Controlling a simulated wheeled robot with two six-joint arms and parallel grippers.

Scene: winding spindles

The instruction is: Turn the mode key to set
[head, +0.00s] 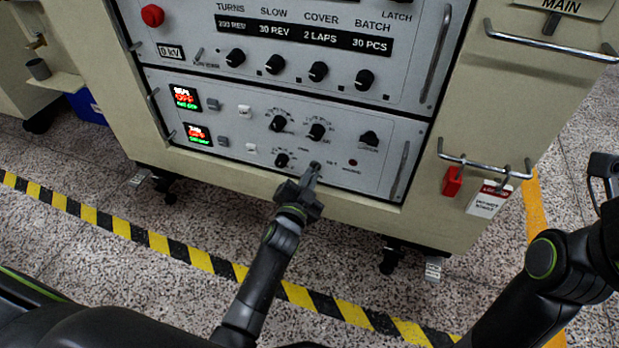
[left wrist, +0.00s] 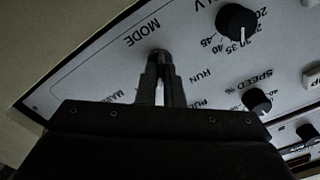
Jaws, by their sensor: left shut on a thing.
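The mode key (left wrist: 159,53) is a small dark piece at the lower edge of the grey control panel (head: 225,115). It sits beside the printed word MODE in the left wrist view, where the panel appears upside down. My left gripper (head: 312,172) reaches up to the panel from below and is shut on the key. Its two fingers (left wrist: 160,75) cover most of the key, so which mark it points to cannot be told. Part of my right gripper (head: 602,172) shows at the right edge, away from the panel, and its jaws are unclear.
Several black knobs (head: 316,131) sit close above the key, and a panel handle (head: 399,170) stands to its right. A rail (head: 485,170) on the cabinet holds a red padlock (head: 452,181) and a white tag (head: 489,199). Striped tape (head: 200,259) crosses the open floor.

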